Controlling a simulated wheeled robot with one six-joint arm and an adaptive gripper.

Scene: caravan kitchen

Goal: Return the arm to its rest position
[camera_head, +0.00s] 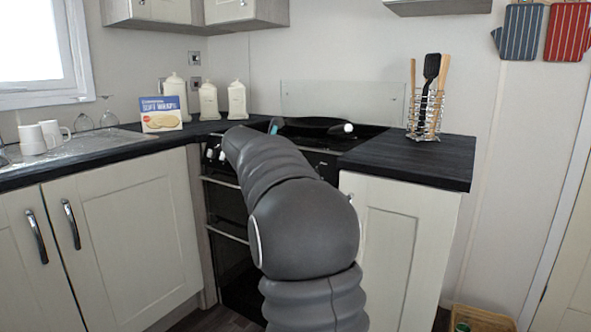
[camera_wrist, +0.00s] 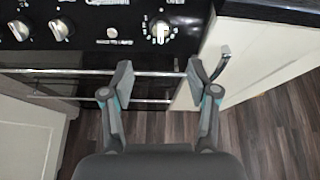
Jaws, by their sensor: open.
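My gripper (camera_wrist: 160,80) is open and empty in the wrist view, its two fingers spread apart. Below it are the oven's chrome rails and the dark wood floor. In the head view my grey arm reaches forward to the cooker (camera_head: 222,195) in the corner and hides much of it. The gripper itself is mostly hidden behind the arm there.
The oven's control knobs (camera_wrist: 60,28) and a cupboard door with a handle (camera_wrist: 222,62) are close to my gripper. On the worktop stand a utensil rack (camera_head: 425,115), a blue box (camera_head: 160,114), white canisters (camera_head: 208,100) and mugs (camera_head: 33,139).

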